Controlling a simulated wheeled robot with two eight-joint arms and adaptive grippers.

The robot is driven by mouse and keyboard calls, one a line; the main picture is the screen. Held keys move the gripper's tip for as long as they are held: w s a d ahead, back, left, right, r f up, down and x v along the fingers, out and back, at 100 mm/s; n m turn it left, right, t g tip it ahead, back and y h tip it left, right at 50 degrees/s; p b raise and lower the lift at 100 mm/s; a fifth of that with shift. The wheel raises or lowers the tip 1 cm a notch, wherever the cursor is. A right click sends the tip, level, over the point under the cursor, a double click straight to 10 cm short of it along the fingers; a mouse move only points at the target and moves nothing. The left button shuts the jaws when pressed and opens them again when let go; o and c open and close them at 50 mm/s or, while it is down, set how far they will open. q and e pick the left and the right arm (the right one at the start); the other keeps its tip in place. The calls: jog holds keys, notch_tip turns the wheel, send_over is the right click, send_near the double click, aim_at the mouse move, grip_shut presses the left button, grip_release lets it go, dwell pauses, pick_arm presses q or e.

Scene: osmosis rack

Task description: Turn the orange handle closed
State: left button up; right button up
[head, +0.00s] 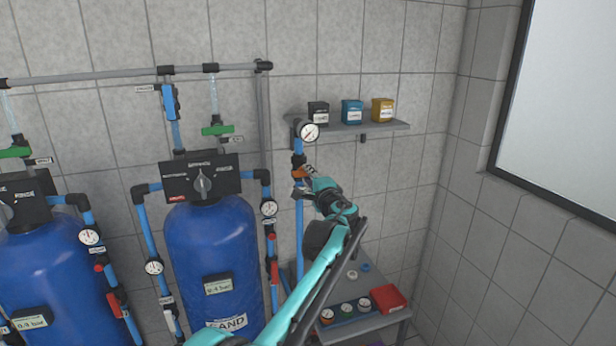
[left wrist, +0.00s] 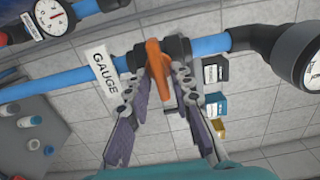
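The orange handle (head: 298,173) sits on a valve on the vertical blue pipe (head: 299,235) below a round gauge (head: 310,132). In the left wrist view the orange handle (left wrist: 158,70) crosses the line of the blue pipe, with a white "GAUGE" tag (left wrist: 104,72) beside it. My left gripper (head: 306,175) is at the handle. In the left wrist view my left gripper (left wrist: 163,82) has one finger on each side of the handle, apart, with the handle's end between the tips. Contact is hard to judge. My right gripper is not in view.
A wall shelf (head: 365,127) with three small boxes is right of the pipe. A low table (head: 385,268) with a red box (head: 388,298) and small containers stands below. A blue tank (head: 212,265) with pipes stands left.

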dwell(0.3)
pick_arm(q)
jog(key=v, duration=1.2)
jog(key=s+a+f+n+g+b, duration=0.4)
jog(key=s+a+f+b, duration=0.3)
jog(key=s+a+f, duration=0.35)
jog(key=s+a+f+n+g+b, duration=0.35)
jog(key=s+a+f+b, duration=0.35)
jog(key=a+f, duration=0.55)
jog(key=s+f+n+g+h+b, duration=0.1)
jog(key=s+f+n+h+b, duration=0.1)
jog(key=s+f+b, duration=0.4)
jog(key=s+f+n+g+h+b, duration=0.1)
jog(key=s+f+n+h+b, duration=0.2)
jog(key=s+f, duration=1.2)
notch_tip(320, 180, down, 7)
jog(key=n+b, duration=0.2)
jog(key=b, duration=0.1)
jog(key=shift+f+h, duration=0.2)
jog(key=shift+h, duration=0.1)
jog(key=shift+s+d+g, duration=0.1)
jog(key=shift+d+g, duration=0.05)
jog(key=shift+g, duration=0.1)
